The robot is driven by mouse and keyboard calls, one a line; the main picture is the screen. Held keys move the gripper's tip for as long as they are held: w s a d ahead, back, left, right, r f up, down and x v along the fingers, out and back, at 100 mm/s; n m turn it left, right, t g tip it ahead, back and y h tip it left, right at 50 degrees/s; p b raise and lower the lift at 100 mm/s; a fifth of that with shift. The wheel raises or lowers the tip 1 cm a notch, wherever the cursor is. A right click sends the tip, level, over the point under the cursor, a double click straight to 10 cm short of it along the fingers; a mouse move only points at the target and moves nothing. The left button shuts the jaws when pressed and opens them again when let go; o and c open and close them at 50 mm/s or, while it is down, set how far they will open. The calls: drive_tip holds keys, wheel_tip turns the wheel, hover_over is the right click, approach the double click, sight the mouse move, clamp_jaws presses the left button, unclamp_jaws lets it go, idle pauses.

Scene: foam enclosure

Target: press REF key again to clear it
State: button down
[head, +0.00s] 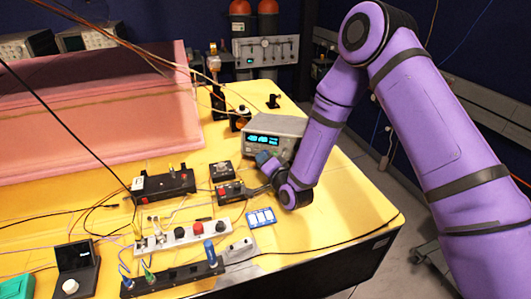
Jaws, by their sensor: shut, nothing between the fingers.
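A grey instrument box (288,125) with a lit cyan display (263,140) stands on the yellow table near its right side. The display shows digits too small to read. The REF key cannot be made out; the gripper and wrist cover part of the lower front panel.
Small black boxes (221,171) sit left of my wrist. A white strip with knobs (180,235) and a black strip with a blue knob (170,279) lie in front. Pink foam (90,110) fills the back left. Cables cross the table. The table's right corner is mostly clear.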

drive_tip(key=shift+w+d, duration=0.55)
drive_tip(key=shift+w, duration=0.3)
idle(1.8)
drive_tip(key=shift+s+f, duration=0.2)
idle(0.4)
drive_tip(key=shift+s, duration=0.1)
drive_tip(key=shift+s+a, duration=0.3)
drive_tip(key=shift+s, duration=0.65)
drive_tip(key=shift+s+a+r, duration=0.25)
drive_tip(key=shift+s+a, duration=0.1)
drive_tip(key=shift+s, duration=0.4)
drive_tip(key=shift+s+a+r, duration=0.25)
drive_tip(key=shift+s+a, duration=0.05)
drive_tip(key=shift+s, duration=0.4)
drive_tip(key=shift+r, duration=0.1)
